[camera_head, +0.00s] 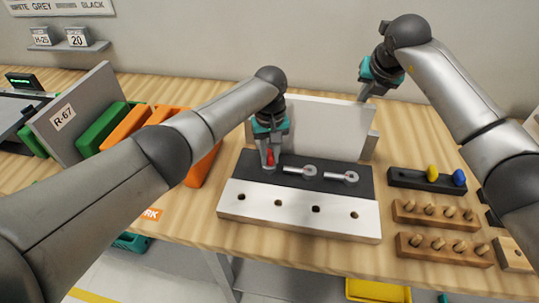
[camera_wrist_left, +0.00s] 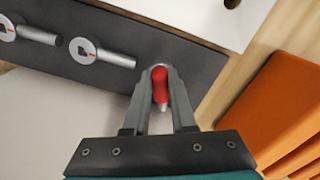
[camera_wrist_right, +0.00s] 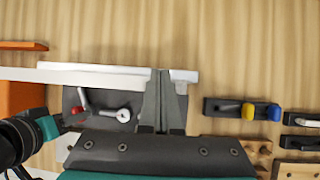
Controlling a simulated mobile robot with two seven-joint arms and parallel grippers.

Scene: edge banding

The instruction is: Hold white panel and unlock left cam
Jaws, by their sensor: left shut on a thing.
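The white panel (camera_head: 322,128) stands upright along the back of the dark fixture block; its edge shows in the right wrist view (camera_wrist_right: 105,70). My left gripper (camera_head: 268,163) points down at the block's left end, shut on a red-handled cam lever (camera_wrist_left: 160,83). The cam's base is hidden by my fingers. Two silver cams (camera_head: 308,170) (camera_head: 349,177) with lever rods lie to its right. My right gripper (camera_head: 365,95) is above the panel's top right corner. Its fingers look closed together in the right wrist view (camera_wrist_right: 162,75), with nothing seen between them.
A white strip with holes (camera_head: 300,211) fronts the block. A dark tray with yellow and blue pegs (camera_head: 405,181) and wooden peg racks (camera_head: 435,215) stand to the right. Orange bins (camera_head: 203,165) and a grey R-67 board (camera_head: 75,115) stand left.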

